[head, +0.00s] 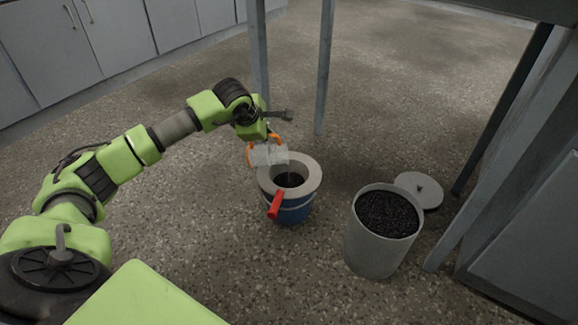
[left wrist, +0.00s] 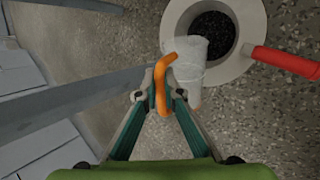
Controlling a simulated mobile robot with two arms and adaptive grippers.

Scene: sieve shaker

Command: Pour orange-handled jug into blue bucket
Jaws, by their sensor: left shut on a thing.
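The clear jug (head: 268,155) with an orange handle (left wrist: 161,84) is held by my left gripper (head: 264,138), whose fingers (left wrist: 157,93) are closed on the handle. The jug is above the left rim of the blue bucket (head: 294,208) and looks tilted toward its opening. The bucket has a wide pale ring (head: 311,179) on top and dark granular material inside (left wrist: 211,35). Whether anything is left in the jug is unclear. My right gripper is not in view.
A grey bin (head: 372,249) full of dark granules stands right of the bucket, with a round lid (head: 420,190) on the floor behind it. Table legs (head: 325,70) rise behind the bucket. Cabinets (head: 70,55) line the back left. The floor in front is clear.

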